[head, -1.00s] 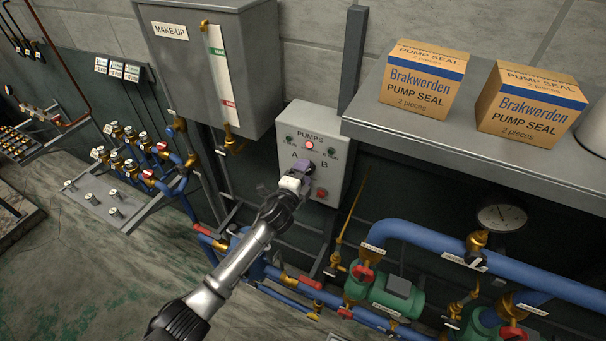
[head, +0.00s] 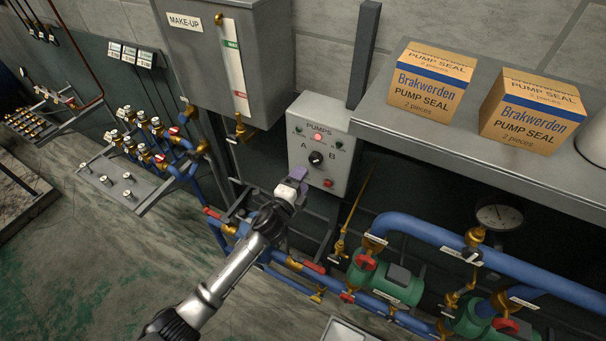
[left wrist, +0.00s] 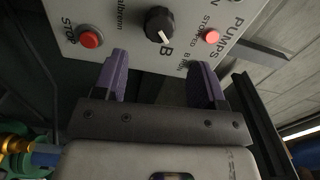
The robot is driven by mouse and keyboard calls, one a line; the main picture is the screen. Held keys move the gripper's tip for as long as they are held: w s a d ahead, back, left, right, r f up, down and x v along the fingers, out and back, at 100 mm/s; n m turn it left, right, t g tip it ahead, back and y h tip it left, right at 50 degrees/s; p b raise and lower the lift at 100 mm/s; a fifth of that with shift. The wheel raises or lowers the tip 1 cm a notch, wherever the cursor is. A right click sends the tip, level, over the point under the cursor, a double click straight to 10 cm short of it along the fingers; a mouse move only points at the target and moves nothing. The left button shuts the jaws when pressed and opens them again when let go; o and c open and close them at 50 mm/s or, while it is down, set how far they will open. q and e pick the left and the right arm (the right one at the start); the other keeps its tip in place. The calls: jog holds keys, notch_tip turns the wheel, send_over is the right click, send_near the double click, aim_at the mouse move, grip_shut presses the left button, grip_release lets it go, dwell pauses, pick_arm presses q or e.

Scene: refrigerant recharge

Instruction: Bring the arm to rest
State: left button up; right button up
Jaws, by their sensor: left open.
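My left gripper (head: 292,184) is in front of the pump control panel, below and to the left of its selector knob. In the left wrist view its two purple fingers (left wrist: 160,85) stand wide apart with nothing between them. The black selector knob (head: 316,158) on the grey PUMPS panel (head: 322,122) is in plain view. In the left wrist view the knob (left wrist: 159,24) lies beyond the fingertips, clear of them, with its white mark towards the B. My right gripper is not in view.
A red lamp (head: 318,137) is lit above the knob, and a red stop button (head: 328,183) sits below it. The make-up tank (head: 212,60) hangs at upper left. A shelf (head: 450,150) with two pump seal boxes juts out at right. Blue pipes (head: 420,230) and green pumps lie below.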

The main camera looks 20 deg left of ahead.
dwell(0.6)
pick_arm(q)
jog(key=a+f+n+g+y, duration=0.3)
jog(key=a+n+y, duration=0.1)
jog(key=n, duration=0.3)
jog(key=s+d+r+n+g, duration=0.1)
jog(key=s+r+n+g, duration=0.3)
jog(key=s+r+n, duration=0.5)
jog(key=s+d+f+g+h+p, duration=0.1)
jog(key=s+f+g+p, duration=0.1)
jog(key=s, duration=0.9)
jog(key=s+d+f+g+p, duration=0.1)
jog(key=s+f+g+p, duration=0.1)
jog(key=s, duration=1)
jog(key=s+d+f+g+h+p, duration=0.1)
jog(key=s+f+g+p, duration=0.2)
jog(key=s, duration=0.8)
jog(key=shift+s+f+h, duration=0.25)
jog(key=shift+f+h, duration=0.05)
jog(key=shift+f, duration=0.1)
